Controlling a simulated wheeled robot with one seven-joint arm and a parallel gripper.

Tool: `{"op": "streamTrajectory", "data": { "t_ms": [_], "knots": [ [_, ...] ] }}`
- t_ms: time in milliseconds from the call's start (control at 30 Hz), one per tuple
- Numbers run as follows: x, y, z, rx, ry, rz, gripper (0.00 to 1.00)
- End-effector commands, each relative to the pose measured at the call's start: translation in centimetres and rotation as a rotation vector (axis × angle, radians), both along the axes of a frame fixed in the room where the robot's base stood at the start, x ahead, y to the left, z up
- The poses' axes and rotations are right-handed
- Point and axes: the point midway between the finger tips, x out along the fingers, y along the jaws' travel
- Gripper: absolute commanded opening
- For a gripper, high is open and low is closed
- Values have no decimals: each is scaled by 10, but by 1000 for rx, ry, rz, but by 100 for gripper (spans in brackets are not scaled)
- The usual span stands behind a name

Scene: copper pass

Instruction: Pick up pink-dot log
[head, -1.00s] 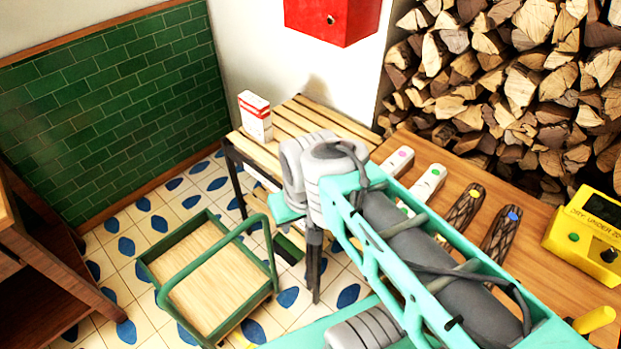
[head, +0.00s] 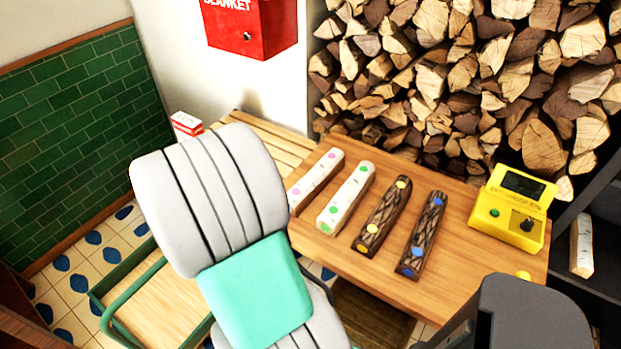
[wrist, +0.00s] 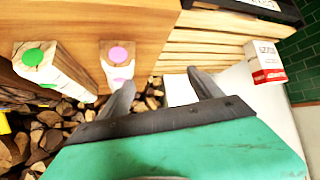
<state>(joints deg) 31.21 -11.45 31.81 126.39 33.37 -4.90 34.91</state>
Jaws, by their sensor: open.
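The pink-dot log (head: 315,181) is pale with pink dots and lies leftmost in a row on the wooden table (head: 471,268) in the head view. To its right lie a pale green-dot log (head: 346,199), a dark yellow-dot log (head: 382,216) and a dark blue-dot log (head: 422,234). In the wrist view my gripper (wrist: 163,90) is open and empty. The pink-dot log (wrist: 115,68) shows just beyond its left finger, with the green-dot log (wrist: 52,70) further left. My arm hides the gripper in the head view.
A yellow meter (head: 512,210) stands at the table's right. A slatted bench (head: 262,137) with a red-and-white box (head: 186,124) is behind my arm. Stacked firewood (head: 450,75) fills the back, and a red blanket box (head: 252,25) hangs on the wall. A green-railed cart (head: 160,305) is lower left.

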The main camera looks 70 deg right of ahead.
Motion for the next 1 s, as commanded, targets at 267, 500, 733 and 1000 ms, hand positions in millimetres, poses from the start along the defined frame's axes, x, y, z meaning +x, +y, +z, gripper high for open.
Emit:
{"op": "streamTrajectory", "data": {
  "t_ms": [267, 500, 733, 1000],
  "knots": [
    [-90, -88, -12, -249, -64, -210, 81],
    [-88, -115, -27, -251, -64, -208, 81],
    [-85, -146, -45, -250, -66, -206, 81],
    [-84, -149, -47, -251, -67, -203, 80]
  ]
}}
